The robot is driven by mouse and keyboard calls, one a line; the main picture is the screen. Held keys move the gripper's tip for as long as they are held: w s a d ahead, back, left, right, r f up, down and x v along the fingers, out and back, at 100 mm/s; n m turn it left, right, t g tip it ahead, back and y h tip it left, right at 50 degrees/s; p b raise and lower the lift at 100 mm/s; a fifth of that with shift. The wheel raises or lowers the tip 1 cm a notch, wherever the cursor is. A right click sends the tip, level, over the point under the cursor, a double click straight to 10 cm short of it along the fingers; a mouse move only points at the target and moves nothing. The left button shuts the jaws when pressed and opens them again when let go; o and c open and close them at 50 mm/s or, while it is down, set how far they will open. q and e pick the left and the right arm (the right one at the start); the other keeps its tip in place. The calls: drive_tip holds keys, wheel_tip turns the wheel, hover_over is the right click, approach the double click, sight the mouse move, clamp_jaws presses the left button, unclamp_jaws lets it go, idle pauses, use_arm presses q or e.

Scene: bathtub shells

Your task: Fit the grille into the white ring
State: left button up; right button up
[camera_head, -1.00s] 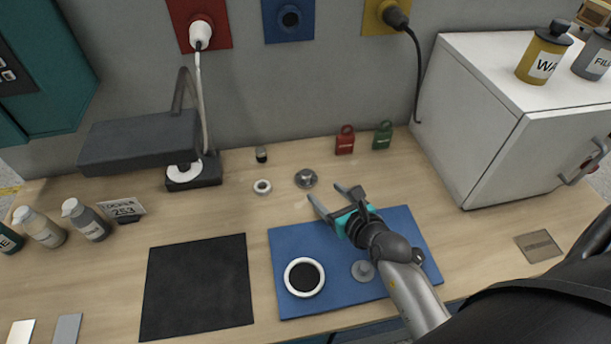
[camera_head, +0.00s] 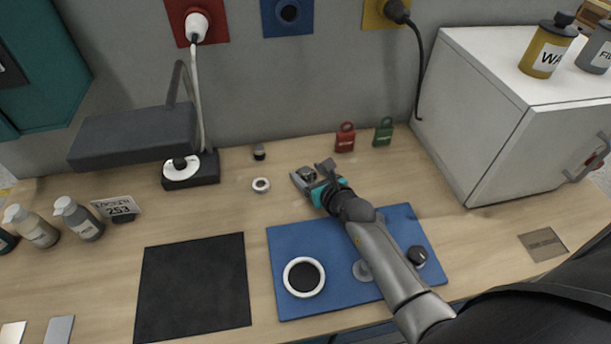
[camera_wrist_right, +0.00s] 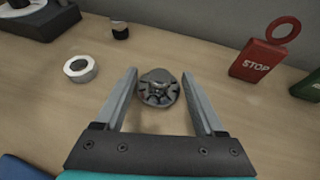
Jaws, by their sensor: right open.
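The grille, a round slotted metal piece with a raised centre (camera_wrist_right: 158,88), lies on the wooden bench. In the head view it shows partly (camera_head: 307,172) between my right fingers. My right gripper (camera_head: 310,169) is open and empty; in the right wrist view its fingers (camera_wrist_right: 158,82) stand on either side of the metal piece with gaps. The white ring (camera_head: 289,265), with a dark centre, lies on the blue mat (camera_head: 340,240), nearer than the gripper and to its left. My left gripper is not in view.
A small white ring (camera_head: 261,184) and a small dark-capped item (camera_head: 259,152) lie left of the gripper. Red (camera_head: 345,138) and green (camera_head: 383,132) padlocks stand behind right. A grey disc (camera_head: 361,271) and dark knob (camera_head: 417,256) are on the mat. A black mat (camera_head: 193,285) lies left.

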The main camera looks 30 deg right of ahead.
drive_tip(key=shift+c, duration=0.3)
clamp_jaws()
idle(0.3)
